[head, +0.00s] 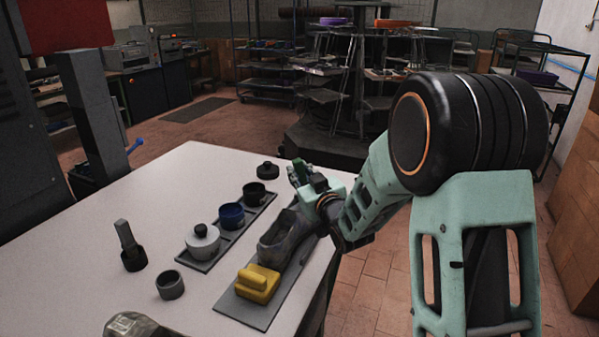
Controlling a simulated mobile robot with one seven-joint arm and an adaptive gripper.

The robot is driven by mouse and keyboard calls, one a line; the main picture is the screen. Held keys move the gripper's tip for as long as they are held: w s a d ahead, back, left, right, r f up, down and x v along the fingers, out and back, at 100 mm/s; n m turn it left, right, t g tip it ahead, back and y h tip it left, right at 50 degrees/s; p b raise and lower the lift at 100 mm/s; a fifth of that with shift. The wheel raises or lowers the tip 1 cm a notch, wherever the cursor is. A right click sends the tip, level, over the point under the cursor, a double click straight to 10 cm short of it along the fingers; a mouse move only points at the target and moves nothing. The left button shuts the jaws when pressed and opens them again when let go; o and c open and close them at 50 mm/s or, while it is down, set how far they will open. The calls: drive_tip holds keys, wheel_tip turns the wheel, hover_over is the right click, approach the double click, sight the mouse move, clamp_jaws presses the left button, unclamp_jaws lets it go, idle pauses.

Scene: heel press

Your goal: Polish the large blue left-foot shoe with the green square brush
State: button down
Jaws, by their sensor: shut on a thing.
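My gripper (303,180) is over the far right part of the white table, shut on a small dark green thing (298,167) that looks like the green brush. Its square shape cannot be made out at this size. A dull grey-blue shoe (276,238) lies on a grey mat (238,311), close below and in front of my gripper. The gripper and wrist partly hide the shoe's far end. I cannot tell whether the brush touches the shoe, or which foot the shoe is for.
A dark tray (195,265) holds a lidded white jar (202,242), a blue jar (231,216) and a black jar (254,193). A black lid (268,171), grey cup (170,285) and grey-handled brush (129,247) stand around. The table's left is clear.

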drive_tip(key=shift+f+b, duration=0.4)
drive_tip(key=shift+b, duration=0.05)
drive_tip(key=shift+a, duration=0.15)
